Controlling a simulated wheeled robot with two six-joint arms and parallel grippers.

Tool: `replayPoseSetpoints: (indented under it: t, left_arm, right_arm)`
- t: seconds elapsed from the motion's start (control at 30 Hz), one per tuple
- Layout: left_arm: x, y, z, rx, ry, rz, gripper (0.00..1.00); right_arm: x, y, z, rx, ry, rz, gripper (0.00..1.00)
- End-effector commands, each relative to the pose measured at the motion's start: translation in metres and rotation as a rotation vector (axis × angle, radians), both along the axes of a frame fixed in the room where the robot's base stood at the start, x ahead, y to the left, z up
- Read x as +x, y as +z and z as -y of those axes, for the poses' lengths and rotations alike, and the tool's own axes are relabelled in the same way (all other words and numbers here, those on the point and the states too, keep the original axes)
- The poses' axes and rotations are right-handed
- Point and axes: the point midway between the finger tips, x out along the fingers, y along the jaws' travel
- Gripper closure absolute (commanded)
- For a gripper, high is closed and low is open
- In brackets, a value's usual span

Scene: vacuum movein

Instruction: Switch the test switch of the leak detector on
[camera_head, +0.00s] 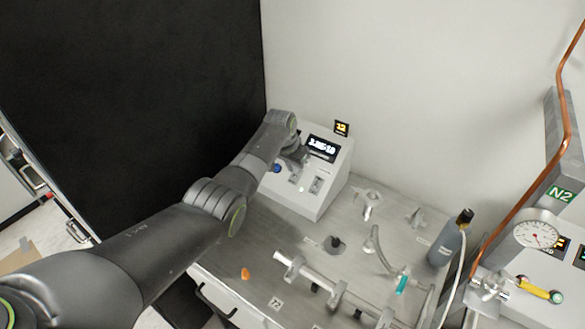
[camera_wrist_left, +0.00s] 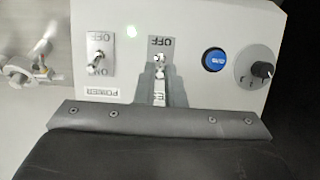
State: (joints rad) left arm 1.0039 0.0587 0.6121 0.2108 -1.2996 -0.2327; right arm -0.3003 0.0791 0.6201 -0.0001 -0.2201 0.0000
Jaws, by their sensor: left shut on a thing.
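The leak detector (camera_head: 309,205) is a light grey box with a lit display (camera_head: 322,147), standing at the back of the bench against the wall. Its test switch (camera_wrist_left: 160,59) is a small metal toggle on a plate with OFF readable at one end. The other end and part of the TEST label are hidden by my fingers. My left gripper (camera_wrist_left: 158,77) is shut on the test switch lever, its narrow fingertips at the toggle. It also reaches the panel in the head view (camera_head: 298,162). I cannot tell which way the lever is tipped. My right gripper is not in view.
The power switch (camera_wrist_left: 98,58), a blue button (camera_wrist_left: 214,59) and a black knob (camera_wrist_left: 262,70) flank the test switch. Pipe fittings (camera_head: 310,272), an orange piece (camera_head: 245,273) and a grey bottle (camera_head: 445,247) stand on the bench.

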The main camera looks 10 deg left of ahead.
Motion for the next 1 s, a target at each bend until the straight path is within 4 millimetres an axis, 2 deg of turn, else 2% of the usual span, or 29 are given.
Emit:
replayPoseSetpoints:
  t: [0.33, 0.37, 0.5, 0.83, 1.0]
  left_arm:
    - [0.0002, 0.0004, -0.0002, 0.001, 0.0, -0.001, 1.0]
    - [0.0002, 0.0004, -0.0002, 0.001, 0.0, -0.001, 0.88]
    - [0.0002, 0.0003, -0.0001, 0.0, 0.0, -0.001, 0.7]
    - [-0.0001, 0.0012, -0.0002, 0.0, 0.0, -0.001, 0.69]
    - [-0.0017, 0.0102, -0.0011, 0.0, 0.0, 0.001, 0.69]
  right_arm:
    - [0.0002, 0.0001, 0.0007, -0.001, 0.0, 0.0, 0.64]
    - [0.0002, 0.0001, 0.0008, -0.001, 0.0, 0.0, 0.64]
    - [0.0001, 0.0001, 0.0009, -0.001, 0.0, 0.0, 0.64]
    - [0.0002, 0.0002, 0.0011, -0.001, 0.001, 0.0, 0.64]
    - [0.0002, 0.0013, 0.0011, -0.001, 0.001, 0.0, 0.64]
